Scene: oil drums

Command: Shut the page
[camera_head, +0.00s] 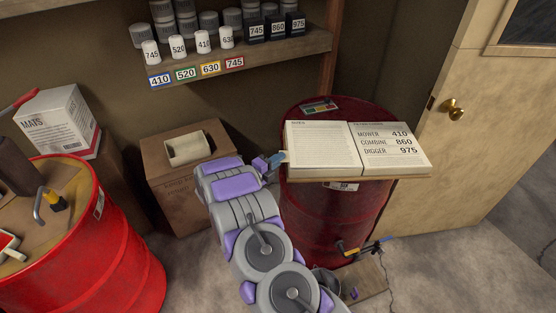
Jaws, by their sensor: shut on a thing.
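An open book (322,147) lies on a board (404,178) on top of a dark red drum (330,220). Its left page has small text. Its right page (390,146) lists mower 410, combine 860 and digger 975. My gripper (280,158) reaches the left edge of the book from the left. It is shut on the edge of the left page. The fingertips are small here, and I cannot tell whether they hold one sheet or more. Both halves of the book lie open and about flat.
A bright red drum (120,255) with tools on top stands at the left. A cardboard box (180,195) stands behind my arm. A shelf (240,58) with numbered canisters is above. A door (440,150) is at the right.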

